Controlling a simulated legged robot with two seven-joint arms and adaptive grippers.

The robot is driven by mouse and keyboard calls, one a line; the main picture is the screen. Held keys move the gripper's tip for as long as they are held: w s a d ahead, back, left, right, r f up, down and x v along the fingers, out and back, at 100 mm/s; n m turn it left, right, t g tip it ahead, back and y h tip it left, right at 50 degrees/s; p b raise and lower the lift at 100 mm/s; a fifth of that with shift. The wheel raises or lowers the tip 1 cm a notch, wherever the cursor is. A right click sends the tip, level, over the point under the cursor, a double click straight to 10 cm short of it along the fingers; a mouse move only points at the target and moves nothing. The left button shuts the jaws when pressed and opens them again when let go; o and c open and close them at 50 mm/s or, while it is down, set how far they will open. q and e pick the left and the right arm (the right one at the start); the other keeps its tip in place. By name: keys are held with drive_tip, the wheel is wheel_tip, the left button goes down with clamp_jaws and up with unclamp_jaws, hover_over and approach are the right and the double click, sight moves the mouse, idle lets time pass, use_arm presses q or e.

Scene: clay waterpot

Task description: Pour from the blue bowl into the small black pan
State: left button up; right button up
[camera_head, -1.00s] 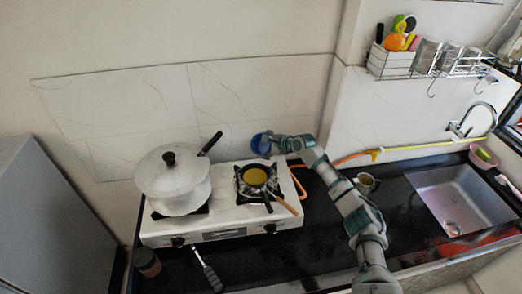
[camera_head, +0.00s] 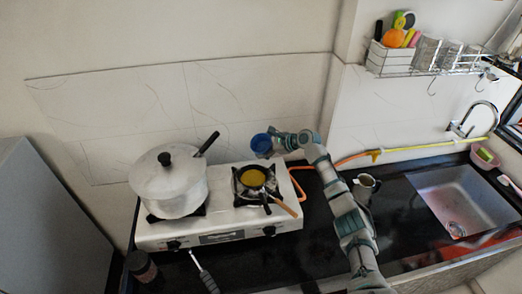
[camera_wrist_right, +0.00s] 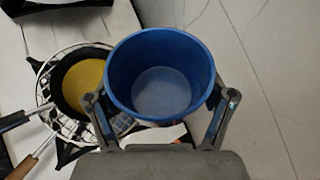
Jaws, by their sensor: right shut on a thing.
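The blue bowl (camera_head: 261,144) is in my right gripper (camera_head: 273,141), above the back right corner of the stove. In the wrist view the bowl (camera_wrist_right: 160,45) sits between the two fingers, its open mouth facing the camera. Its inside shows blue walls and a pale bottom, with no clear contents. The small black pan (camera_head: 254,188) rests on the right burner, in front of and below the bowl, with yellow stuff in it. The pan also shows left of the bowl in the wrist view (camera_wrist_right: 68,103). My left gripper is out of view.
A large lidded white pot (camera_head: 168,190) stands on the left burner of the white stove (camera_head: 220,218). An orange hose (camera_head: 300,183) runs behind my right arm. A metal mug (camera_head: 364,188) stands right of the arm, and the sink (camera_head: 462,200) is farther right.

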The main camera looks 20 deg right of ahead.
drive_tip(key=p, duration=0.5)
drive_tip(key=shift+d+r, duration=0.2)
drive_tip(key=shift+r, duration=0.05)
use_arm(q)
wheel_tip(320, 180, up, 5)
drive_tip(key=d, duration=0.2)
use_arm(e)
drive_tip(key=shift+a+f, duration=0.1)
drive_tip(key=shift+f, duration=0.05)
drive_tip(key=f+m+y+b, duration=0.1)
drive_tip(key=b, duration=0.3)
drive_tip(key=shift+r+b, duration=0.1)
drive_tip(key=shift+b, duration=0.4)
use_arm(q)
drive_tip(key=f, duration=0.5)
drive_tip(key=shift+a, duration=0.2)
use_arm(e)
drive_tip(key=shift+s+r+m+g+y, duration=0.15)
drive_tip(key=shift+m+g+y, duration=0.15)
